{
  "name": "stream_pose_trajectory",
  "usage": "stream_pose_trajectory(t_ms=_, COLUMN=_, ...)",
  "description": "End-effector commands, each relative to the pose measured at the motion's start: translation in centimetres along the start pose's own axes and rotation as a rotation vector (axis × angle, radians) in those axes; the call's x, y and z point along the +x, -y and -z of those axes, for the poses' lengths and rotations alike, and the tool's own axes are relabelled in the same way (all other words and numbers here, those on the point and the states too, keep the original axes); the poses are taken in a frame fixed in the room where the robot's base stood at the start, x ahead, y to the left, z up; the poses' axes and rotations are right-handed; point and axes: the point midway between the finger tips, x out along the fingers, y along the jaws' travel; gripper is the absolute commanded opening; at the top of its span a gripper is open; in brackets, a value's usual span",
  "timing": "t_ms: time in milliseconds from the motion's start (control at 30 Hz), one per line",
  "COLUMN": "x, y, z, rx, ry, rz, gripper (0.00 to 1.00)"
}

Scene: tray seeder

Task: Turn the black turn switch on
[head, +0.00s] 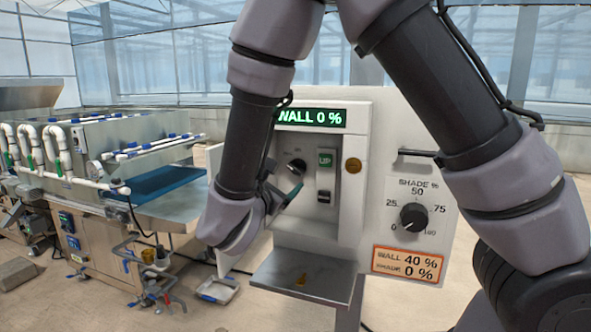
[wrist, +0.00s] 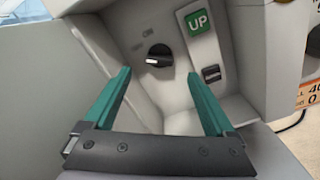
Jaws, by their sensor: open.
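The black turn switch (wrist: 158,55) sits on the white recessed panel, left of the green UP button. Its handle lies roughly sideways in the wrist view, with a pale mark at its left end; small labels above it are too faint to read surely. It also shows in the head view (head: 297,167), partly beside my arm. My gripper (wrist: 158,73) is open and empty, its two green fingers pointing at the panel on either side of and just below the switch in the wrist view. In the head view my gripper (head: 293,190) is partly hidden by my wrist.
The UP button (head: 326,158) and a small black rocker (head: 324,197) are right of the switch. A display (head: 311,117) reads WALL 0 %. A shade dial (head: 413,217) and an orange-edged label (head: 408,265) are further right. A metal shelf (head: 305,280) juts out below.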

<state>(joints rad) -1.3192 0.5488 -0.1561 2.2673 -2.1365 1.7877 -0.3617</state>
Motion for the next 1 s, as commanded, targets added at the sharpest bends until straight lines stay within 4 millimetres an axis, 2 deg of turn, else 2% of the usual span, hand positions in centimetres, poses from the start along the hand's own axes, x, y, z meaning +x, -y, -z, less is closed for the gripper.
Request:
stream_pose_trajectory(t_ms=33, x=1.1, y=0.1, z=-0.1, rx=-0.001, ry=0.003, rz=0.005, gripper=0.9)
stream_pose_trajectory(t_ms=200, x=4.5, y=0.1, z=-0.1, rx=0.0, ry=0.003, rz=0.004, gripper=0.9)
stream_pose_trajectory(t_ms=400, x=7.2, y=0.1, z=0.0, rx=0.001, ry=0.001, rz=0.002, gripper=0.9)
stream_pose_trajectory(t_ms=600, x=8.2, y=0.0, z=0.0, rx=0.001, ry=0.001, rz=0.001, gripper=0.9)
stream_pose_trajectory(t_ms=833, x=8.2, y=0.0, z=0.0, rx=0.001, ry=0.001, rz=0.0, gripper=0.9)
stream_pose_trajectory(t_ms=967, x=8.2, y=0.0, z=0.0, rx=0.001, ry=0.001, rz=0.0, gripper=0.4)
stream_pose_trajectory(t_ms=1000, x=8.2, y=0.0, z=0.0, rx=0.001, ry=0.001, rz=0.0, gripper=0.25)
